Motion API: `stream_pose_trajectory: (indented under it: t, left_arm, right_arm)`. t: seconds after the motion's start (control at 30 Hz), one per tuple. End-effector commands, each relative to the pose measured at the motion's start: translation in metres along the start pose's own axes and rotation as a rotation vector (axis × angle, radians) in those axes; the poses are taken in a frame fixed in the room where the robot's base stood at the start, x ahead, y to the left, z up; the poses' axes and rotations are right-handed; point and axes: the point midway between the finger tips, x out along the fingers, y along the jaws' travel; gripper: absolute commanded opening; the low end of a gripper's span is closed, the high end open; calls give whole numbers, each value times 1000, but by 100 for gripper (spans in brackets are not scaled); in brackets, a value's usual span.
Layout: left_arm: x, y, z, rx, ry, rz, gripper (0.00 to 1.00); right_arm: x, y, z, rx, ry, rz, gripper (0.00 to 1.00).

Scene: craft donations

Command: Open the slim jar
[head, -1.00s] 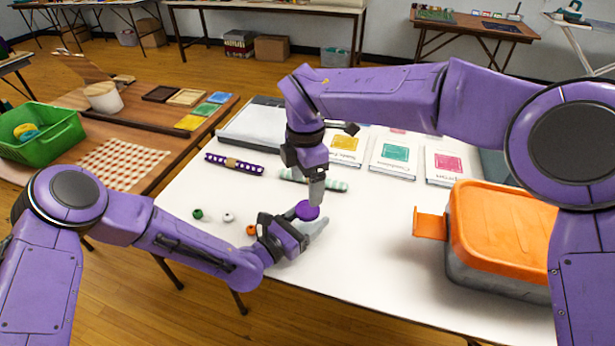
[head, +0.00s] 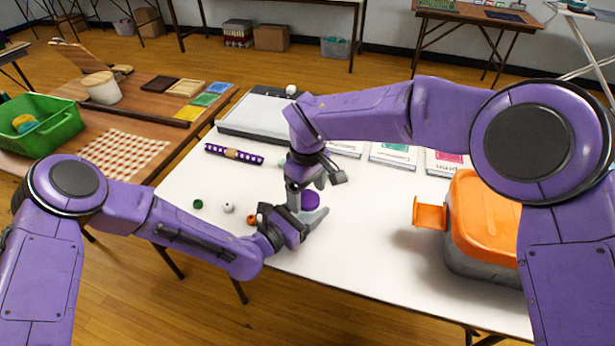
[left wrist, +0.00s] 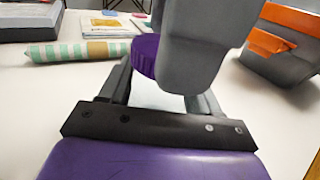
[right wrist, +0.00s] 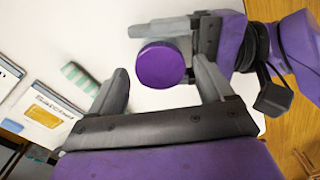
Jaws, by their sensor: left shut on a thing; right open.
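The slim jar's round purple lid (head: 310,201) shows over the white table in the head view, and from above in the right wrist view (right wrist: 161,64). The jar's body is hidden. My left gripper (head: 304,216) is shut on the jar, with its fingers low beside the lid. My right gripper (head: 307,189) is open and points down over the jar. In the right wrist view the lid appears between its two spread fingers; I cannot tell whether they touch it. In the left wrist view a grey right finger covers part of the lid (left wrist: 144,56).
Green (head: 198,204), white (head: 229,208) and orange (head: 252,219) small balls lie left of my left gripper. An orange-lidded box (head: 482,225) stands at the right. The front middle of the table is clear.

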Motion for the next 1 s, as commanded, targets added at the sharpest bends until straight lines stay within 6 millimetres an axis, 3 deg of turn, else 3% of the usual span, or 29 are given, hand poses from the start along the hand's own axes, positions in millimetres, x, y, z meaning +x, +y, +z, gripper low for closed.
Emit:
stream_pose_trajectory:
  t: [0.3, 0.33, 0.5, 0.7, 0.83, 1.0]
  left_arm:
    - [0, 0, 0, 0, 1, 0, 0]
    - [0, 0, 0, 0, 1, 0, 0]
    - [0, 0, 0, 0, 1, 0, 0]
    - [0, 0, 0, 0, 1, 0, 0]
    - [0, 0, 0, 0, 1, 0, 0]
    - [0, 0, 0, 0, 1, 0, 0]
  right_arm:
    - [8, 0, 0, -1, 0, 0, 81]
    - [8, 0, 0, -1, 0, 0, 78]
    - [7, 0, 0, -1, 0, 0, 24]
    - [7, 0, 0, -41, 0, -1, 23]
    - [7, 0, 0, -321, 2, -5, 23]
    - [7, 0, 0, -923, 3, -4, 23]
